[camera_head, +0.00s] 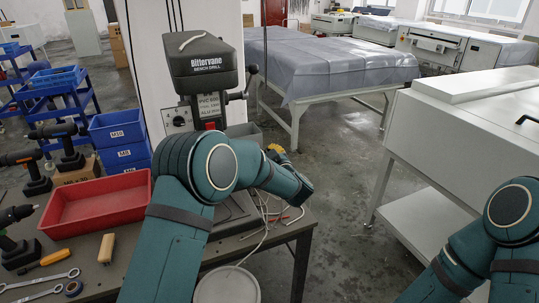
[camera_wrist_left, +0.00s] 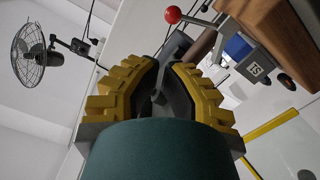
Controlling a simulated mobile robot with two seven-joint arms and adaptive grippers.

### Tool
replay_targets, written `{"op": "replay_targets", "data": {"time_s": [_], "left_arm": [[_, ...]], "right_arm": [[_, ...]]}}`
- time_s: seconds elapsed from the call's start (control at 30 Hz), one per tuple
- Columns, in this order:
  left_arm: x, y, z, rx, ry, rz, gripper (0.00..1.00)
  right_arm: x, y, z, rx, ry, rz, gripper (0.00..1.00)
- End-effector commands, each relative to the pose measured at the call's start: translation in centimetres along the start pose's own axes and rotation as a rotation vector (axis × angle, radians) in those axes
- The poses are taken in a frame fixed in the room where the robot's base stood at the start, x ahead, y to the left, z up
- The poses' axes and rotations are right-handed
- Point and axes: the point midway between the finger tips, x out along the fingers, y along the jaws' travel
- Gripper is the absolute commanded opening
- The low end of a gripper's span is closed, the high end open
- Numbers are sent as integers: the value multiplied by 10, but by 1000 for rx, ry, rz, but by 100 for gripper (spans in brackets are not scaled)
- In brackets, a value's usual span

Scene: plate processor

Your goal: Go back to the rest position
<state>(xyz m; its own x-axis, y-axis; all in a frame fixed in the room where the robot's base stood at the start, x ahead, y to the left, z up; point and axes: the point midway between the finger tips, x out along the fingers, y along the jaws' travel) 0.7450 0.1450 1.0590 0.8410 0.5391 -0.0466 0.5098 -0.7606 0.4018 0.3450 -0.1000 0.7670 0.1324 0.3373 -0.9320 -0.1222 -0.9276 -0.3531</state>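The task names no object. In the head view my left arm rises from the bottom, bends at the elbow and reaches to the right, in front of the bench drill. A small yellow part of my left gripper (camera_head: 277,150) shows beyond the forearm; its fingertips are mostly hidden there. In the left wrist view both yellow fingers of the left gripper (camera_wrist_left: 163,68) show with a gap between the tips and nothing held. My right arm shows at the lower right of the head view; its gripper is out of view.
A bench drill (camera_head: 203,65) stands behind my left arm. The dark workbench (camera_head: 85,245) holds a red tray (camera_head: 95,205), cordless drills and wrenches. Blue bins (camera_head: 118,130) stand behind. A white machine (camera_head: 450,140) is at right. Open floor (camera_head: 335,200) lies between.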

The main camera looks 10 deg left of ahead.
Motion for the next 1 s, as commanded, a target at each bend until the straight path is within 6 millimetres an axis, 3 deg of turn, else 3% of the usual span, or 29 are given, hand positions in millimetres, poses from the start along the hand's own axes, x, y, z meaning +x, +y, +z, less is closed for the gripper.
{"op": "replay_targets", "data": {"time_s": [0.37, 0.47, 0.57, 0.67, 0.8, 1.0], "left_arm": [[0, -3, 4, 6, -12, 5, 0], [-3, -16, 25, 38, -80, 36, 0], [-16, -43, 66, 97, -228, 95, 0], [-46, -79, 115, 163, -431, 159, 0], [-104, -134, 170, 236, -723, 223, 0], [-211, -209, 212, 308, -1129, 271, 0]], "right_arm": [[0, 0, 0, -1, 0, 0, 0], [0, 0, 0, 0, 0, 0, 0], [0, 0, 0, 0, 0, 0, 0], [0, 0, 0, 0, 0, 0, 0], [0, 0, 0, 0, 0, 0, 0], [0, 0, 0, 0, 0, 0, 0]]}}
